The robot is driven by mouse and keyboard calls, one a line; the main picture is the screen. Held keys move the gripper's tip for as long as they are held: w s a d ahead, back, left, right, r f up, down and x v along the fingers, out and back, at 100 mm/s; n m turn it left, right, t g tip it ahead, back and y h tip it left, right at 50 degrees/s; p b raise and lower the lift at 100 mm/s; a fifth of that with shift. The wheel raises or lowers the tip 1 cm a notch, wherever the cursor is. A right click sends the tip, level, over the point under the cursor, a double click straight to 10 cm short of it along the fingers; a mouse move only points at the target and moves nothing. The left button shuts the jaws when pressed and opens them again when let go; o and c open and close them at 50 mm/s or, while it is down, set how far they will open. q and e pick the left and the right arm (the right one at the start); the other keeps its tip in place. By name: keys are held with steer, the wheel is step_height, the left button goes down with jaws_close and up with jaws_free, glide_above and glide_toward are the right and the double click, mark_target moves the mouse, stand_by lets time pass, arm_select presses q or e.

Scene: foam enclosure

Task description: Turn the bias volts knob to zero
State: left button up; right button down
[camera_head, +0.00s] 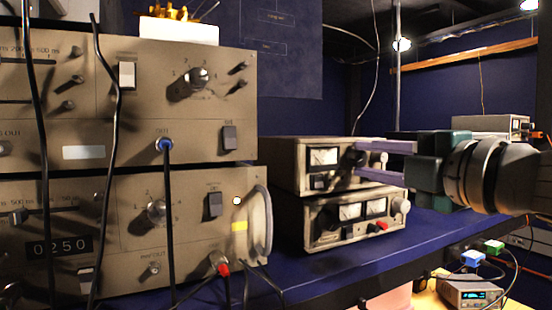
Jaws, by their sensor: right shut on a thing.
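My right gripper (360,158) comes in from the right with its two purple fingers pointing left. Its fingertips are around a dark knob (350,158) at the right end of the front of the upper small beige meter box (290,155). The gripper is shut on this knob. Its label and pointer are too small to read, and the fingers partly cover the box's right end. My left gripper is not in view.
A similar meter box (325,238) with a pale knob (400,205) sits directly beneath. Large stacked instruments (225,70) with hanging cables fill the left. The blue shelf (440,235) is bare below the gripper. A small lit instrument (470,294) stands lower right.

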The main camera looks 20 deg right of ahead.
steer(key=n, duration=0.4)
steer(key=shift+a+n, duration=0.1)
steer(key=shift+n, duration=0.3)
stand_by(0.4)
steer(key=c, duration=0.9)
jaws_free()
